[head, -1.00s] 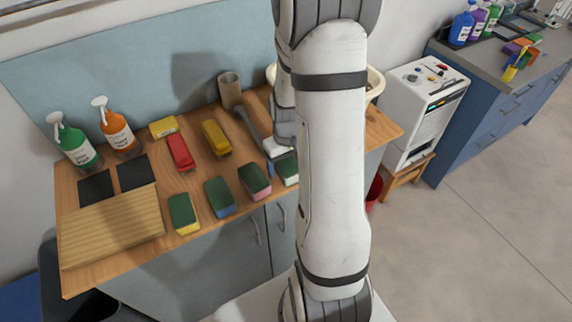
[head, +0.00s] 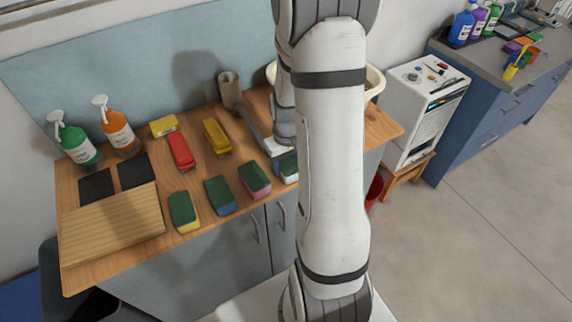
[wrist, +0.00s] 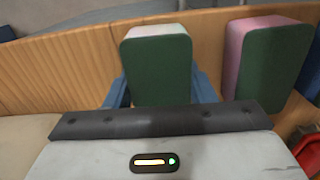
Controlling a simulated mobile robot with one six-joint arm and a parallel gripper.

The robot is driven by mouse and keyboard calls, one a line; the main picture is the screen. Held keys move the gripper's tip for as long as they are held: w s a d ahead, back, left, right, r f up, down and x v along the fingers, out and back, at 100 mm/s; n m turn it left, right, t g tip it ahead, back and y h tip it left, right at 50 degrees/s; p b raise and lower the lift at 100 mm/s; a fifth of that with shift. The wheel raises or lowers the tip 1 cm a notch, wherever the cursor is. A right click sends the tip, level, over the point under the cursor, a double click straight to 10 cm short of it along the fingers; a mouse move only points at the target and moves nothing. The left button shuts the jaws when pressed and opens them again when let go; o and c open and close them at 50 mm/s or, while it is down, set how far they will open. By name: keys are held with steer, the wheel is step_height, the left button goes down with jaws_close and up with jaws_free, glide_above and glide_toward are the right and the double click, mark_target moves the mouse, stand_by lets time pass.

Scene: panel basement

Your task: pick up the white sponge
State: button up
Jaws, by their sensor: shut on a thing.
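The white sponge (wrist: 158,66) has a green face and a white edge on top. In the wrist view it stands between the blue fingers of my gripper (wrist: 160,88), which is shut on it. In the head view the white sponge (head: 288,166) shows at the right end of the sponge row, partly hidden by my arm. My gripper (head: 280,152) is also mostly covered by the arm there. I cannot tell how far the sponge is from the table surface.
The pink sponge (head: 254,178) is close to the left, with blue (head: 219,195) and yellow (head: 184,211) sponges beyond.

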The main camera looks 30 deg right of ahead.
mark_target(287, 160)
step_height(287, 160, up, 10)
steer(key=shift+r+b, duration=0.1)
steer(key=shift+b, duration=0.45)
steer(key=o, duration=0.4)
steer(key=c, duration=0.3)
steer(key=shift+c, duration=0.2)
